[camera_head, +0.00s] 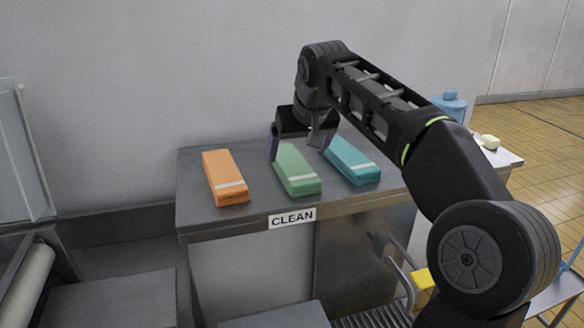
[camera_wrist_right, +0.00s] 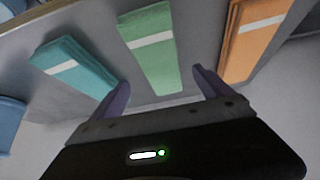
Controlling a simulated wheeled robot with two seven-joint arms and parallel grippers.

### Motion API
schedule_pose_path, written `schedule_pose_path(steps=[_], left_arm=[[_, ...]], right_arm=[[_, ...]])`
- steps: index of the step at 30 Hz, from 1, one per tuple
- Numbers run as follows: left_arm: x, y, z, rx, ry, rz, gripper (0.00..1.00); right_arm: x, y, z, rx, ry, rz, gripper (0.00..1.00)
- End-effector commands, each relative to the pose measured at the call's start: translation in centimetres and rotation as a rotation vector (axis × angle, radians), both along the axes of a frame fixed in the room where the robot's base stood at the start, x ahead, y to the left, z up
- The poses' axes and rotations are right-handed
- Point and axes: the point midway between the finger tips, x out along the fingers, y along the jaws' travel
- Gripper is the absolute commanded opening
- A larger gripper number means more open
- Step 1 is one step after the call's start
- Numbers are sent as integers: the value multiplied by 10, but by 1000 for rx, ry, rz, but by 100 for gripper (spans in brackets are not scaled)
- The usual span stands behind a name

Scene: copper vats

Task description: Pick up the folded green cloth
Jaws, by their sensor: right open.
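The folded green cloth (camera_head: 297,173) lies on the counter between an orange and a teal one, with a pale band across its near end. It also shows in the right wrist view (camera_wrist_right: 158,68), upper middle. My right gripper (camera_head: 294,150) is open and empty over the far end of the green cloth. In the right wrist view its two fingers (camera_wrist_right: 162,90) stand apart, with the cloth's end lying between their lines. I cannot tell how high the fingers are above the cloth. My left gripper does not show.
The orange cloth (camera_head: 222,175) lies left and the teal cloth (camera_head: 352,162) right on the grey counter (camera_head: 245,216), labelled CLEAN (camera_head: 292,218). A wall stands close behind. A blue container (camera_head: 450,104) and a pale yellow item (camera_head: 490,142) are farther right.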

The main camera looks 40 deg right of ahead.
Motion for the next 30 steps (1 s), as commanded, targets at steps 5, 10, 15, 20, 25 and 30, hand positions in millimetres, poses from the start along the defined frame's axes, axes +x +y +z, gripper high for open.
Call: schedule_pose_path(steps=[5,10,15,20,25,30], left_arm=[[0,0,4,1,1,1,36],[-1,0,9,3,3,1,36],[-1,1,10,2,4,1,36],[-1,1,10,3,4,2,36],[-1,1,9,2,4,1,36],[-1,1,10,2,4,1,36]], right_arm=[[7,-2,-11,0,3,-1,90],[21,-5,-32,0,4,0,90],[28,-7,-43,-1,0,1,90],[28,-7,-43,0,0,0,90],[28,-7,-43,0,0,0,90],[27,-7,-43,0,0,0,90]])
